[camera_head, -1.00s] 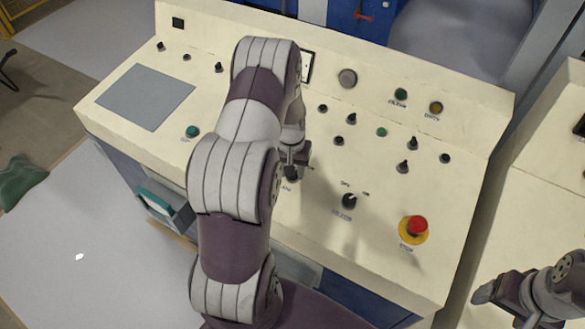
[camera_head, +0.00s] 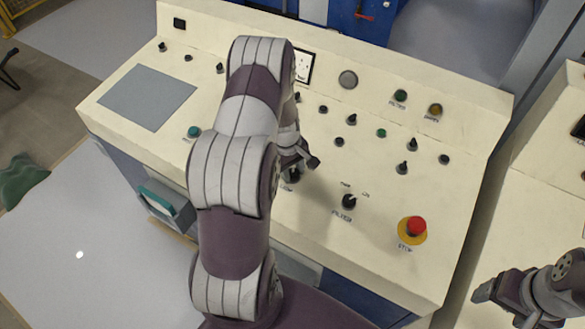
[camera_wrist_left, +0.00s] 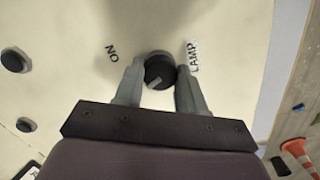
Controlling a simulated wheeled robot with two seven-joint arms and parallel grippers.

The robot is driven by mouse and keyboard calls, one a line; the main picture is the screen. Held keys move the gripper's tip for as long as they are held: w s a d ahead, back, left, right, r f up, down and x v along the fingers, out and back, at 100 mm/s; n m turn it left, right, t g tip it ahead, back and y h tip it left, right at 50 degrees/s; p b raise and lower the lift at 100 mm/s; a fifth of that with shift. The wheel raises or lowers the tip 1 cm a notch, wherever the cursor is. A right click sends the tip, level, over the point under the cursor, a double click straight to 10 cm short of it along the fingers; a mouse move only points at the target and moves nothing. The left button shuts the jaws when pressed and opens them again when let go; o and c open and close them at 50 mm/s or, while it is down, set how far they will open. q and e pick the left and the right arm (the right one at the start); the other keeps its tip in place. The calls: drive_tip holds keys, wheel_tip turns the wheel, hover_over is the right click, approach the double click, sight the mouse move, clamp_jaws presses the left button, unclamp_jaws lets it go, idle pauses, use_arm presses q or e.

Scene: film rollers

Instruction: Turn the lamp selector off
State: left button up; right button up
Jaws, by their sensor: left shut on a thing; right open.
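The lamp selector (camera_wrist_left: 158,70) is a round black knob with a pale pointer mark, in the left wrist view. A LAMP label (camera_wrist_left: 193,57) is on its right and an ON label (camera_wrist_left: 112,53) to its left, both turned in the picture. My left gripper (camera_wrist_left: 160,82) is shut on the knob, one finger on each side. In the head view my left gripper (camera_head: 297,162) is at the panel over the selector (camera_head: 292,176), which my arm and fingers partly hide. My right gripper (camera_head: 496,288) is open and empty at the lower right, away from the panel.
The cream panel carries a filter selector (camera_head: 349,201) and a red stop button (camera_head: 415,227) to the right. Several small knobs and green and amber buttons (camera_head: 435,109) are farther back. A grey screen (camera_head: 147,97) lies at the left.

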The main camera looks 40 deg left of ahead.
use_arm(q)
drive_tip(key=shift+w+a+r+n, duration=0.1)
drive_tip(key=shift+n, duration=0.5)
drive_tip(key=o, duration=1)
drive_tip(key=shift+o, duration=0.3)
drive_tip(key=shift+r, duration=0.1)
wheel_tip(320, 180, up, 12)
drive_tip(key=s+b, duration=0.1)
drive_tip(key=shift+a+r+b, duration=0.2)
drive_tip(key=shift+a+b, duration=0.2)
